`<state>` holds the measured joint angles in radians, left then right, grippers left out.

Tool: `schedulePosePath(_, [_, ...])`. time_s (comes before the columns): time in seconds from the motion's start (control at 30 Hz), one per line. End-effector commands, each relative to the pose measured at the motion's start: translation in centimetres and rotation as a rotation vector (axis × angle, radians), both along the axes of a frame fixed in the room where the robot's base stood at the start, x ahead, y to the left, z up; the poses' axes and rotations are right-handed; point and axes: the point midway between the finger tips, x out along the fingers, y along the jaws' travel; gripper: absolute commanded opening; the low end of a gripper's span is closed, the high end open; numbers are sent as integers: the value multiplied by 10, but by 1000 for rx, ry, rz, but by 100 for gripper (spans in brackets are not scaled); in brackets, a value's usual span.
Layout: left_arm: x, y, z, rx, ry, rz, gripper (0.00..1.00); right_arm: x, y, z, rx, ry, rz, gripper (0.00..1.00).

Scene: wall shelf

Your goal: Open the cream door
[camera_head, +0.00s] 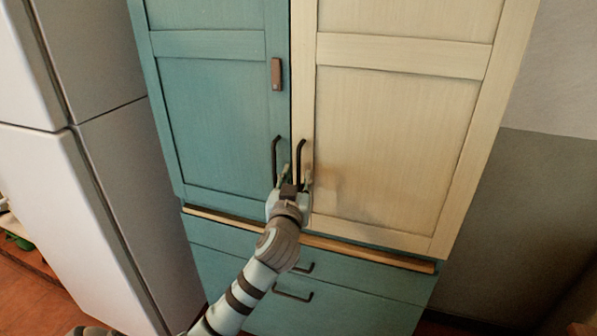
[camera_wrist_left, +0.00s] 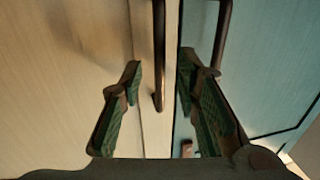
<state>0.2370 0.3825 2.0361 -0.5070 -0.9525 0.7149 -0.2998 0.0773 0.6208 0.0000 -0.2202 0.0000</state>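The cream door (camera_head: 400,150) is the right-hand door of a tall cabinet and looks closed beside the teal door (camera_head: 215,120). Its dark bar handle (camera_head: 299,158) stands upright near its left edge. My left gripper (camera_head: 295,175) is open at the lower part of this handle. In the left wrist view the cream door's handle (camera_wrist_left: 158,60) runs down between the two spread green-padded fingers, with space on both sides. The teal door's handle (camera_wrist_left: 222,35) is close to the right finger. My right gripper is not in view.
A brown block (camera_head: 276,74) is fixed on the teal door. A wooden ledge (camera_head: 370,255) runs under the doors, above teal drawers (camera_head: 340,310) with dark handles. A white fridge (camera_head: 80,180) stands at the left. The floor and wall at the right are clear.

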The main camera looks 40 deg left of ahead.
Motion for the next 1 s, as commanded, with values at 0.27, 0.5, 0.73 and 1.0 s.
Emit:
schedulePosePath(0.27, [30, 18, 0, -1, 0, 0, 30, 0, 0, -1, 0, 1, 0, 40])
schedulePosePath(0.5, [31, 18, -1, -1, 1, -1, 30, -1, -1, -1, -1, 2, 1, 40])
schedulePosePath(0.73, [31, 18, -1, -1, 1, -2, 0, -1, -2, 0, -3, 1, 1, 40])
schedulePosePath(1.0, [31, 18, -1, -1, 1, -1, 0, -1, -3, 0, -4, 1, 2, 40])
